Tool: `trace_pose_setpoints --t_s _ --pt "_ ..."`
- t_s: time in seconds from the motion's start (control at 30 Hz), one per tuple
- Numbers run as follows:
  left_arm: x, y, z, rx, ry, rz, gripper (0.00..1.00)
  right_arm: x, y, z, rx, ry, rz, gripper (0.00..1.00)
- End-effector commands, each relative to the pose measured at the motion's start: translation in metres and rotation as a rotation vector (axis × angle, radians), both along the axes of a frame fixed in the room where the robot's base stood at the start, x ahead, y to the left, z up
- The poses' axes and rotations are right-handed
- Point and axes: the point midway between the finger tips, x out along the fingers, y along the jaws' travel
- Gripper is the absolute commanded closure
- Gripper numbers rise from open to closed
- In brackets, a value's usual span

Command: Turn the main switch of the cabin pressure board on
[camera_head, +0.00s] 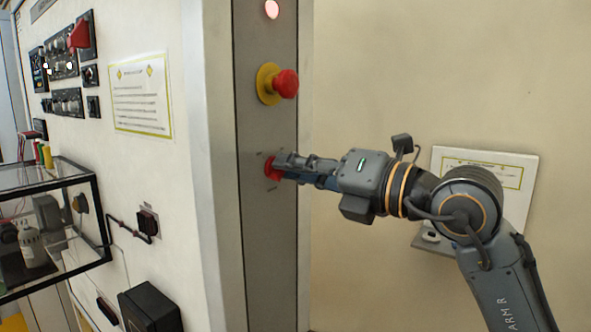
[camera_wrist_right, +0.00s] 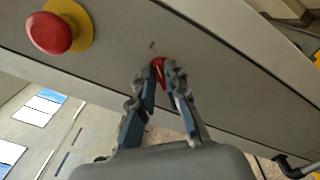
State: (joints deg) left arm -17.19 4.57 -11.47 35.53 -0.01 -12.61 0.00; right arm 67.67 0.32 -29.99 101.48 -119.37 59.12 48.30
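The main switch is a red knob (camera_head: 273,168) low on the grey upright panel (camera_head: 262,215). My right gripper (camera_head: 283,167) reaches it from the right and partly hides it. In the right wrist view, the fingertips (camera_wrist_right: 163,70) are close together on either side of the red switch (camera_wrist_right: 158,63) and seem to hold it. Which way the knob points is hard to tell behind the fingers. My left gripper is not in view.
A red mushroom button with a yellow collar (camera_head: 284,84) sits above the switch, and a lit round lamp (camera_head: 271,9) is above that. A glass case (camera_head: 50,230) and a black box (camera_head: 150,310) stick out at left. A sign board (camera_head: 485,165) stands behind my right arm.

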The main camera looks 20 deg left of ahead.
Motion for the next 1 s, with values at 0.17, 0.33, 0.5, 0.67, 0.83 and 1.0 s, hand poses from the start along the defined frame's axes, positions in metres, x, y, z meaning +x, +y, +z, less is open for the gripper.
trace_pose_setpoints --t_s 0.17,0.33,0.5,0.67,0.83,1.0 --pt "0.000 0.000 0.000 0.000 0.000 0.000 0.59 0.000 0.000 -0.001 -0.002 0.001 0.001 0.68" --pt "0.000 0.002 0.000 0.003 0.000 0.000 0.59 0.000 0.000 -0.001 -0.003 0.000 0.001 0.68" --pt "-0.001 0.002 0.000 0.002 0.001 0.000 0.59 -0.004 -0.013 -0.001 -0.003 0.000 -0.001 0.68" --pt "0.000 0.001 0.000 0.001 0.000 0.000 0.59 -0.014 -0.042 -0.001 -0.004 -0.002 -0.003 0.68" --pt "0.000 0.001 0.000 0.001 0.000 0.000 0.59 -0.027 -0.077 -0.001 -0.003 -0.001 -0.003 0.68" --pt "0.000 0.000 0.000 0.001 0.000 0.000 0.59 -0.036 -0.101 -0.002 -0.003 0.001 -0.001 0.68"
